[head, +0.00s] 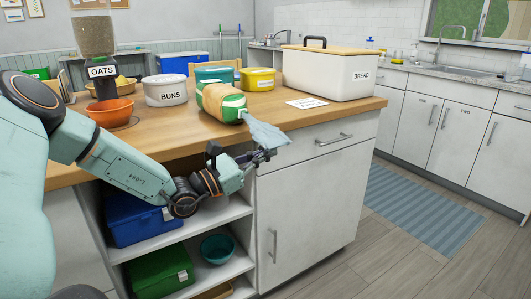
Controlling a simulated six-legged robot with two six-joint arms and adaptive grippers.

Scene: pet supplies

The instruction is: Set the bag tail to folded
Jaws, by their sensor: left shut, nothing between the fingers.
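A bread bag (212,97) with green bands and a tan middle lies near the front edge of the wooden counter. Its pale blue bag tail (266,134) is spread out from the bag's right end and reaches past the counter edge, pointing to the lower right. My left gripper (268,154) is just below the tail, in front of the cabinet. It is shut and empty. Whether its fingers touch the tail I cannot tell. My right gripper is not in view.
A white bread box (318,75), a buns tin (165,90), a yellow tub (257,79) and an orange bowl (109,111) stand on the wooden counter (357,103). A paper card (307,103) lies right of the bag. Open shelves below hold blue and green boxes.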

